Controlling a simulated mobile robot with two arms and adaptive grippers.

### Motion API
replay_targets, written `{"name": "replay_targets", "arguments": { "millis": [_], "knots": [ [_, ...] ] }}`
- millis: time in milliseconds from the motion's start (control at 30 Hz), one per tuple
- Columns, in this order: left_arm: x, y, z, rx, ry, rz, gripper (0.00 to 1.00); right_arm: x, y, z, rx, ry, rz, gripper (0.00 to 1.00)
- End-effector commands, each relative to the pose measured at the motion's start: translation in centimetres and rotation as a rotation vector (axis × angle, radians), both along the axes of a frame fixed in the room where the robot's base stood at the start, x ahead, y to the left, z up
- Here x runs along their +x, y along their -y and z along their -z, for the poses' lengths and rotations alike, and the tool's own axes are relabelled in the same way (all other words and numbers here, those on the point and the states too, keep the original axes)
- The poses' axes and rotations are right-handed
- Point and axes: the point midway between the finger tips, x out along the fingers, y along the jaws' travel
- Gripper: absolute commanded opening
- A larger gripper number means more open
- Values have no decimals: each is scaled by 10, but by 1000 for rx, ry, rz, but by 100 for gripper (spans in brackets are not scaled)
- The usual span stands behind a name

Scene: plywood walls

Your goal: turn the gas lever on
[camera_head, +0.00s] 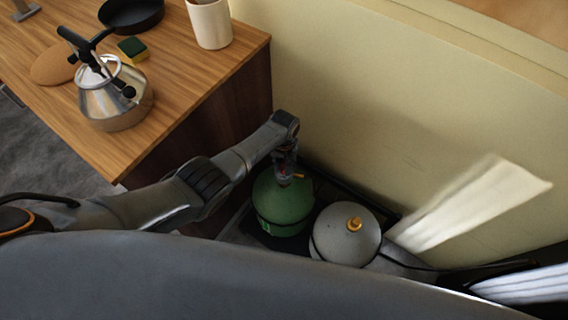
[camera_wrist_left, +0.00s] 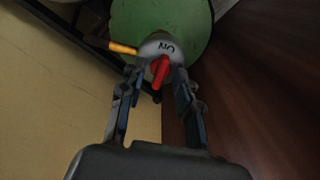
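A green gas bottle (camera_head: 284,208) stands on the floor by the wall, and it also shows in the left wrist view (camera_wrist_left: 165,22). On its top is a pale round valve plate (camera_wrist_left: 152,45) marked "ON", with a red lever (camera_wrist_left: 159,70) and a brass outlet (camera_wrist_left: 122,48) to its left. My left gripper (camera_wrist_left: 156,74) is open, with a finger on each side of the red lever; whether either finger touches it I cannot tell. In the head view my left gripper (camera_head: 287,168) reaches down over the bottle's top and mostly hides the valve. My right gripper is not in view.
A grey gas bottle (camera_head: 345,236) with a brass valve (camera_head: 354,224) stands close on the right. The wooden counter (camera_head: 190,78) is at the left, holding a kettle (camera_head: 112,98), a cup (camera_head: 210,24) and a pan (camera_head: 130,14). The pale wall (camera_head: 400,110) is close behind.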

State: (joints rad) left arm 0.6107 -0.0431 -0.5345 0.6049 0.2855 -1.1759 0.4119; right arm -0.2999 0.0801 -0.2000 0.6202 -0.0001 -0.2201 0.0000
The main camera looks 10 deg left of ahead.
Motion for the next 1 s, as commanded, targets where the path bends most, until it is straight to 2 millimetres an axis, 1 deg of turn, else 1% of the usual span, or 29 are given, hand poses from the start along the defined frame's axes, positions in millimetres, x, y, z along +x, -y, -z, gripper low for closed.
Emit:
{"name": "replay_targets", "arguments": {
  "millis": [267, 467, 667, 1000],
  "knots": [
    [0, 0, -1, 0, 0, 1, 33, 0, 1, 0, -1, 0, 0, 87],
    [0, 0, -13, -1, 0, 1, 33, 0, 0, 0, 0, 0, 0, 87],
    [0, 0, -40, -2, 2, 1, 33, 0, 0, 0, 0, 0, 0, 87],
    [0, 0, -96, 0, 2, 1, 33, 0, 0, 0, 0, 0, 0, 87]
  ]
}}
